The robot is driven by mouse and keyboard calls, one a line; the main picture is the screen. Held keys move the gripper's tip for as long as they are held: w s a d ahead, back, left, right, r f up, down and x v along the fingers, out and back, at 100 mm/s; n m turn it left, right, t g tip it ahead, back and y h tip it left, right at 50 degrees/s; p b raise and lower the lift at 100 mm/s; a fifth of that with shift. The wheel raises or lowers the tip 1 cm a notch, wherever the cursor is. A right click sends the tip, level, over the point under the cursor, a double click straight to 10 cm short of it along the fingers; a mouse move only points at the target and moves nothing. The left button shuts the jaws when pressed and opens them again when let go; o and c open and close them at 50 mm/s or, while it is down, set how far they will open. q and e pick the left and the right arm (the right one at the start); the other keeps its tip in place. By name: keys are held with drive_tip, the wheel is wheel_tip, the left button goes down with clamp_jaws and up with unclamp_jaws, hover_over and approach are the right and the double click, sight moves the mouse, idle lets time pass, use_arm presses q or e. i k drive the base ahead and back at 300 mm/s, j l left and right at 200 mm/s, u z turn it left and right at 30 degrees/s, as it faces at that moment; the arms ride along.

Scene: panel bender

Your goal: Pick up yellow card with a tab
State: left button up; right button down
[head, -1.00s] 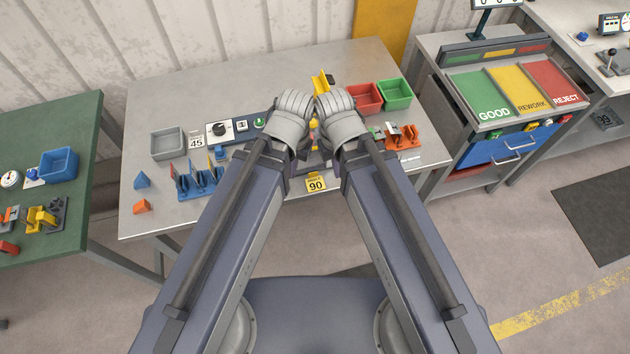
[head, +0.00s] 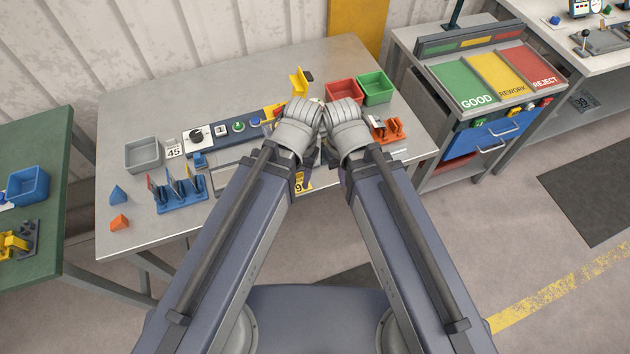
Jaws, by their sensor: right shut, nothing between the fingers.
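The yellow card (head: 304,183) marked 90 lies near the front edge of the grey table (head: 235,85). My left forearm covers part of it, and its tab cannot be made out now. My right gripper (head: 345,120) is shut and empty over the table, beyond and to the right of the card. My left gripper (head: 300,122) is beside it, beyond the card; its fingers are hidden behind the wrist. Neither gripper visibly touches the card.
A white 45 card (head: 173,149) stands by a grey tray (head: 142,155) at left. A blue rack (head: 180,198) holds several upright pieces. Red (head: 343,91) and green (head: 377,87) bins stand at the back right. An orange fixture (head: 392,128) is near my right wrist.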

sight(298, 188)
drive_tip(key=z, duration=1.8)
drive_tip(key=k+j+z, duration=0.15)
drive_tip(key=k+z, duration=0.15)
drive_tip(key=k+j, duration=0.2)
drive_tip(key=k, duration=0.35)
drive_tip(key=k+j, duration=0.2)
drive_tip(key=k, duration=0.35)
